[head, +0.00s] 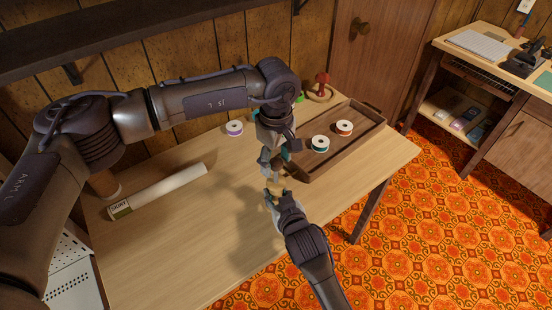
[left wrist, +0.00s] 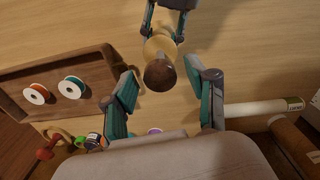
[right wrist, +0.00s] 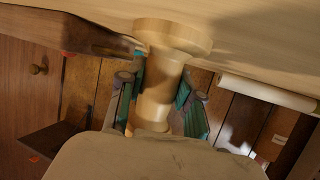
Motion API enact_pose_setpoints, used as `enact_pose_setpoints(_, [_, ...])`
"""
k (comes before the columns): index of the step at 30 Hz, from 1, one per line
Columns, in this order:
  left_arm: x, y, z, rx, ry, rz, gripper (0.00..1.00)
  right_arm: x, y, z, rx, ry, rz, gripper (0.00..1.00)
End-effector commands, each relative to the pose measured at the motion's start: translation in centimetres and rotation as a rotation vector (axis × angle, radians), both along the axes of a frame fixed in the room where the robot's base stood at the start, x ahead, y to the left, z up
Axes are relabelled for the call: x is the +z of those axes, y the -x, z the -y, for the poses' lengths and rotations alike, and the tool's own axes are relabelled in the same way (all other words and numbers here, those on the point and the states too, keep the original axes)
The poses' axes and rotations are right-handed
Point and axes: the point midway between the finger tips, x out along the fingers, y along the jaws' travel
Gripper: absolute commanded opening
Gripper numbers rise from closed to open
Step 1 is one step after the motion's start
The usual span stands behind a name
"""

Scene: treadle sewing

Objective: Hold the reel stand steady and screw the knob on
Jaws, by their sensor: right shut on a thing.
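The pale wooden reel stand (right wrist: 155,95) stands on its round base on the table, as the right wrist view shows. My right gripper (head: 278,194) is shut around its post, with a teal finger on each side. The dark brown round knob (left wrist: 160,75) shows in the left wrist view over the top of the stand (left wrist: 158,46); whether it is threaded on I cannot tell. My left gripper (left wrist: 163,98) is open above, its fingers well apart on either side of the knob and clear of it. In the head view, my left gripper (head: 271,165) partly hides the stand.
A wooden tray (head: 362,150) with an orange reel (head: 344,128) and a green reel (head: 320,144) lies behind to the right. A purple reel (head: 234,128) and a white roll (head: 160,191) lie to the left. The table front (head: 205,265) is clear.

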Motion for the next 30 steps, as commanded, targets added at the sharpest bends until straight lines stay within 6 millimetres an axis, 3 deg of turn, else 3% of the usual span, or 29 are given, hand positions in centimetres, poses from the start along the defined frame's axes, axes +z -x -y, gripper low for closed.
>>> enact_pose_setpoints(7, [0.6,0.0,0.0,0.0,0.001,0.001,0.57,0.0,0.0,0.0,0.0,0.0,-0.001,0.0])
enact_pose_setpoints(17, [4.4,0.0,0.0,0.0,-0.001,0.001,0.57,0.0,0.0,0.0,0.0,0.0,-0.001,0.0])
enact_pose_setpoints(26, [4.5,0.0,0.0,0.004,0.0,-0.001,0.54,0.0,0.0,0.0,0.0,0.0,-0.001,0.0])
enact_pose_setpoints(30, [4.7,0.0,0.1,0.087,0.001,-0.001,0.54,0.0,0.0,0.0,0.0,0.0,-0.001,0.0])
